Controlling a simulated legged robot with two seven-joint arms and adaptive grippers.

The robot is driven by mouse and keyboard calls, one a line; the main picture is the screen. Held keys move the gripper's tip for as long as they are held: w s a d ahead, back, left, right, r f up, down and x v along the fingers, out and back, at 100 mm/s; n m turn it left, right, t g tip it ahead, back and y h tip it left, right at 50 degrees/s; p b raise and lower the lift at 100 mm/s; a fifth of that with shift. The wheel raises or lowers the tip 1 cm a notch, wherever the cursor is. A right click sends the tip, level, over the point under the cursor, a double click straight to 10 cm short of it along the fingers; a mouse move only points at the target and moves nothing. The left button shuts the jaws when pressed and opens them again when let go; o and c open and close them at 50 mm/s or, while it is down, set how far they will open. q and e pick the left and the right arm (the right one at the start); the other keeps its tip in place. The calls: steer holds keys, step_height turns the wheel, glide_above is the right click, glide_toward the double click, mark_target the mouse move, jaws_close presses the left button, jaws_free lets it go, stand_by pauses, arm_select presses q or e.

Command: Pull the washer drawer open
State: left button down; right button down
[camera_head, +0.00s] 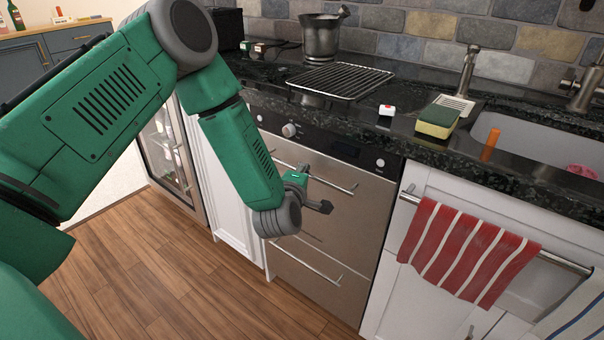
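The washer (352,222) is a stainless steel front with two drawers under the black counter, right of centre. Its upper drawer handle (342,187) is a horizontal metal bar, partly hidden by my gripper. The lower drawer handle (306,264) is a similar bar further down. Both drawers look closed. My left gripper (316,189) is at the upper handle, with its dark fingers spread apart. One finger shows near the bar and the other below it. I cannot tell whether they touch the bar. My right gripper is out of view.
A red striped towel (466,250) hangs on a rail at the right. The counter (365,123) above holds a wire rack (340,80), a metal pot (321,37) and a sponge (437,121). The wooden floor (190,290) in front of the washer is clear.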

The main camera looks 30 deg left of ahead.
arm_select(q)
steer(key=shift+w+d, duration=0.1)
steer(key=shift+d, duration=0.15)
steer(key=c, duration=2.1)
jaws_free()
steer(key=shift+a, duration=0.4)
steer(key=o, duration=0.5)
steer(key=shift+a+f, duration=0.1)
steer(key=shift+a, duration=0.1)
steer(key=shift+d, duration=0.4)
steer(key=v, duration=1.2)
steer(key=shift+a, duration=0.3)
